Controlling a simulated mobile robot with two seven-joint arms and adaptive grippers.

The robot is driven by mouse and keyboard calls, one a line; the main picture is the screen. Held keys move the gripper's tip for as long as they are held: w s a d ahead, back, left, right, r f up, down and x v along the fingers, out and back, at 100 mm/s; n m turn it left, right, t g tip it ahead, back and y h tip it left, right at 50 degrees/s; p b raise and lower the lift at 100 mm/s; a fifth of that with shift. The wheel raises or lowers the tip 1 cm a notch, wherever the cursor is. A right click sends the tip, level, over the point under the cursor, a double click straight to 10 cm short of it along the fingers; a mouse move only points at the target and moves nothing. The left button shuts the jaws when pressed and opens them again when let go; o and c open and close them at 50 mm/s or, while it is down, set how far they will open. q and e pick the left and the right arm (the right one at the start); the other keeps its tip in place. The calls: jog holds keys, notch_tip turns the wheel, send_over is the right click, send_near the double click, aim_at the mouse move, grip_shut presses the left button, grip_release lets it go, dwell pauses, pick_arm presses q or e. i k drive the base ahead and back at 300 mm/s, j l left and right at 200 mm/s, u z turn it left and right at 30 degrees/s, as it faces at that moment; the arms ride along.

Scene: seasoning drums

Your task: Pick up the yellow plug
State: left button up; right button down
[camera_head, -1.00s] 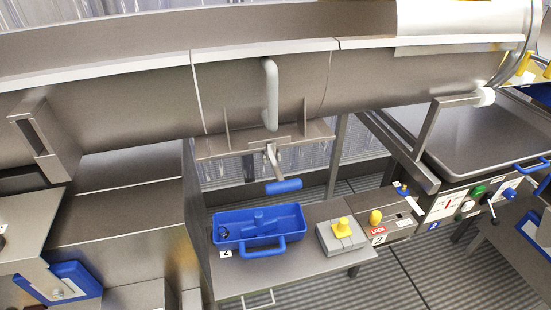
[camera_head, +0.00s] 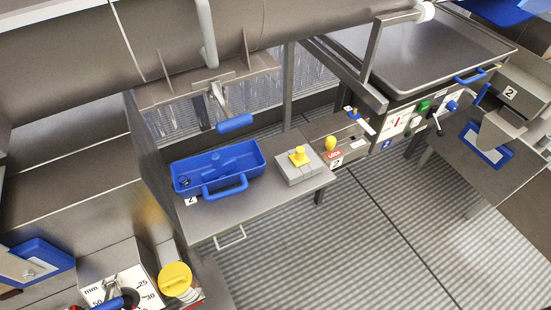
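A yellow plug (camera_head: 299,156) stands on a grey block (camera_head: 300,174) on a small metal table (camera_head: 262,194). A second yellow knob (camera_head: 331,143) stands on a grey box beside a red LOCK label, just right of the block. I cannot tell from the picture alone which of these two the task names. Neither of my grippers is in view.
A blue tray (camera_head: 241,153) with a handle sits on the table left of the block. A blue-handled lever (camera_head: 235,123) hangs above it from the drum. A dial and a yellow round cap (camera_head: 175,279) are at lower left. Ribbed floor (camera_head: 350,245) is clear in front.

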aim_at(298, 158)
jog(key=i+l+z, duration=0.2)
jog(key=l, duration=0.2)
jog(key=l+z, duration=0.2)
jog(key=l, duration=0.2)
jog(key=i+l+z, duration=0.15)
jog(key=l, duration=0.2)
jog(key=i+l+z, duration=0.2)
jog(key=l, duration=0.15)
jog(key=u, duration=1.5)
jog(key=k+j, duration=0.05)
jog(key=j, duration=0.05)
